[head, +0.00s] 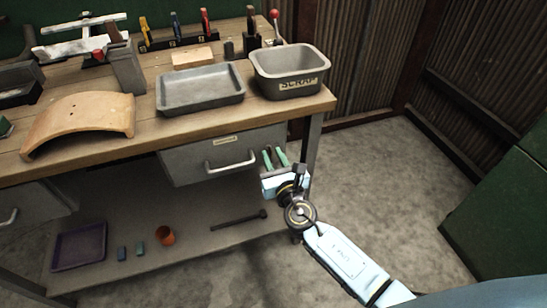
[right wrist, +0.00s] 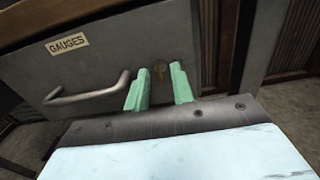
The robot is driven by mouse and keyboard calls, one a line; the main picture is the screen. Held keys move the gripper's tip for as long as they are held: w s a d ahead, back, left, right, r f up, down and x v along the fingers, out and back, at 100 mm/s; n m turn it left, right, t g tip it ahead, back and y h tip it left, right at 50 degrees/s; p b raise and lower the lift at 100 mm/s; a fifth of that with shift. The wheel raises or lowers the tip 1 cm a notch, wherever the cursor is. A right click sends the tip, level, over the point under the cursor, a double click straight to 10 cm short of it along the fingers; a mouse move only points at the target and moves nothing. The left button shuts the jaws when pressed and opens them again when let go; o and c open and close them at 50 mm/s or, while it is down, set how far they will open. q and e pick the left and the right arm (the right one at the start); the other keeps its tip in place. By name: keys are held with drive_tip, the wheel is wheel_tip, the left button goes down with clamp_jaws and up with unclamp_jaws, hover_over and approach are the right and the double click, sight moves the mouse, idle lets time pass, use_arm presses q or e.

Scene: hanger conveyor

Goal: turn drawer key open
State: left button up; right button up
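The grey drawer (head: 200,165) hangs under the workbench and looks shut, with a bar handle (head: 232,162) on its front. In the right wrist view the drawer front (right wrist: 110,68) carries a GAUGES label (right wrist: 67,44) and the handle (right wrist: 88,95). My right gripper (head: 275,157) is at the drawer's right end. My left gripper is out of view.
On the workbench (head: 150,128) are a grey tray (head: 200,90), a SCRAP bin (head: 290,75) and a curved wooden piece (head: 85,118). The bench leg (head: 312,145) stands close to my right gripper. The floor at right is clear.

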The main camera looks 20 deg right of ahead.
drive_tip(key=shift+c, duration=0.4)
clamp_jaws()
